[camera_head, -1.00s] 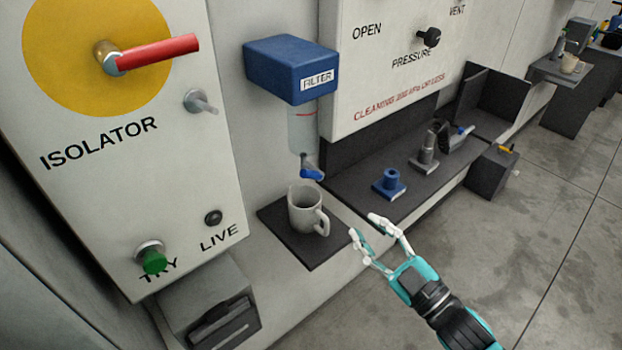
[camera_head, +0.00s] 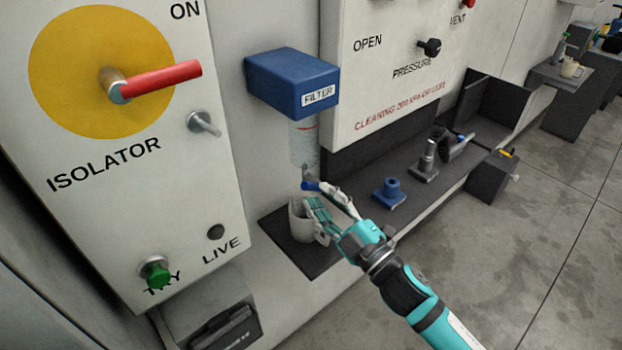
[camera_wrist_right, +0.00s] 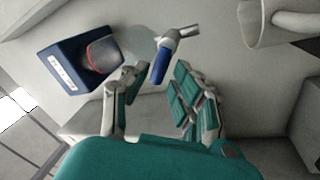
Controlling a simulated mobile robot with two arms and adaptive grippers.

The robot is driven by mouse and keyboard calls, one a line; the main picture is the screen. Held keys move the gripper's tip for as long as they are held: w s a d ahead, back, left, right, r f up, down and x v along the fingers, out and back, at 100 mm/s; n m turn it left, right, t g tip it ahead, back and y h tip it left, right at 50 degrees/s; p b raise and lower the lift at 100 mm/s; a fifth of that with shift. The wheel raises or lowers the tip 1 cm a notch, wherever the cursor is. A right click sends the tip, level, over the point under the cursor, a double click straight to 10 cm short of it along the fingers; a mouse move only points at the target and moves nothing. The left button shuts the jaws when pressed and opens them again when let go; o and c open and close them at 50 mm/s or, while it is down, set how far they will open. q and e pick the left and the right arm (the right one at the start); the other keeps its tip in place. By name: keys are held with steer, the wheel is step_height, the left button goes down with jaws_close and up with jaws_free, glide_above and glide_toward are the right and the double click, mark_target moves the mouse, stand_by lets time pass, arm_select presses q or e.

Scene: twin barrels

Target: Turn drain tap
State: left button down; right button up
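The filter (camera_head: 292,82) is a blue box on the wall with a clear bowl (camera_head: 304,142) hanging below it. The drain tap's blue lever (camera_head: 312,186) is under the bowl; in the right wrist view the blue lever (camera_wrist_right: 160,66) hangs from a grey stem between my fingers. My right gripper (camera_head: 327,200) is open around the lever, with a visible gap to the finger on the right (camera_wrist_right: 155,92). A grey mug (camera_head: 299,222) stands below the tap, partly hidden by my fingers. My left gripper is not in view.
The mug stands on a dark shelf (camera_head: 290,262). To the left is a panel with a red isolator handle (camera_head: 160,80) and green TRY button (camera_head: 156,274). To the right, a blue fitting (camera_head: 389,194) and grey fitting (camera_head: 426,162) stand on a dark ledge.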

mark_target(314, 189)
steer(key=shift+p+x, duration=0.3)
steer(key=shift+x, duration=1.7)
jaws_close()
